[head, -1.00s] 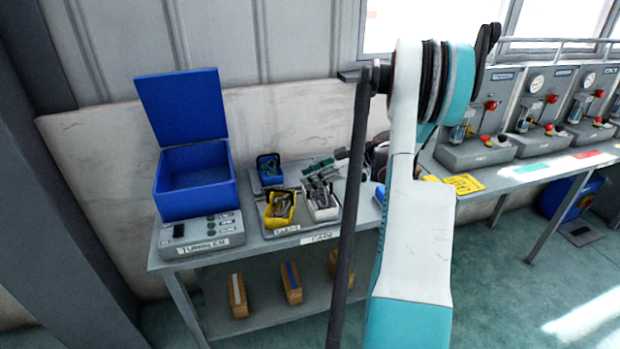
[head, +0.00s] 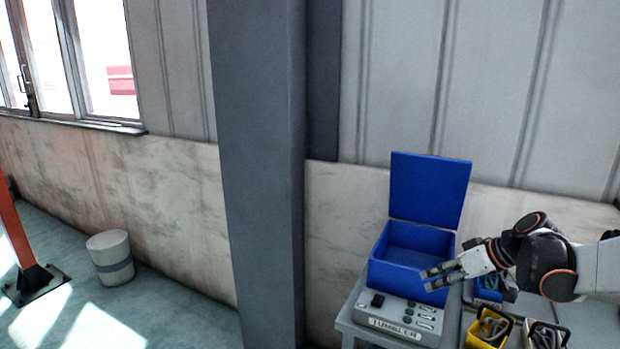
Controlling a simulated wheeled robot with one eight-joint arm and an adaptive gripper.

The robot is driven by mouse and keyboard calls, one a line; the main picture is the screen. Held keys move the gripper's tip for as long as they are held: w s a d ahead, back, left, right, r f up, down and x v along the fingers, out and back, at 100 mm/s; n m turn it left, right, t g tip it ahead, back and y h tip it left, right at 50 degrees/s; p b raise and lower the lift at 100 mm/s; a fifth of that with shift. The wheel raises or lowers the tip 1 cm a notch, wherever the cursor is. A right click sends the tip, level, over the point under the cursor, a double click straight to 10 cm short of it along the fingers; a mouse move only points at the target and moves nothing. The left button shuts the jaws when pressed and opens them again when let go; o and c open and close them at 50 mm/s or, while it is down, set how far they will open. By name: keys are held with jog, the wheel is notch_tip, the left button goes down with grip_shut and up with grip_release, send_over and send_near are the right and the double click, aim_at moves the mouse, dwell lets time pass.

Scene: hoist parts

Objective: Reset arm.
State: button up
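My gripper (head: 427,280) reaches in from the right on my white and black arm. Its two fingers are apart, with nothing seen between them. They show in front of the front wall of an open blue box (head: 388,276), above the grey control panel. I cannot tell whether they touch the box. The box's lid stands up at the back, and the part of its inside that shows looks empty.
The grey bench (head: 346,326) carries the box on its panel (head: 376,317), a yellow bin (head: 473,341) and a white bin (head: 535,332) with metal parts. A dark pillar (head: 262,180) stands left of it. A pale drum (head: 111,258) and an orange post (head: 14,235) stand farther left.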

jog(key=s+a+r+m+h, duration=0.1)
jog(key=s+a+r, duration=0.15)
jog(key=a, duration=0.65)
jog(key=s+a+r+m+h, duration=0.15)
jog(key=s+a, duration=0.25)
jog(key=a, duration=0.4)
jog(key=s+d+f+m+h, duration=0.1)
jog(key=s+h, duration=0.2)
jog(key=s, duration=1.3)
jog(key=shift+s+d+f+t, duration=0.15)
jog(key=shift+d+t, duration=0.15)
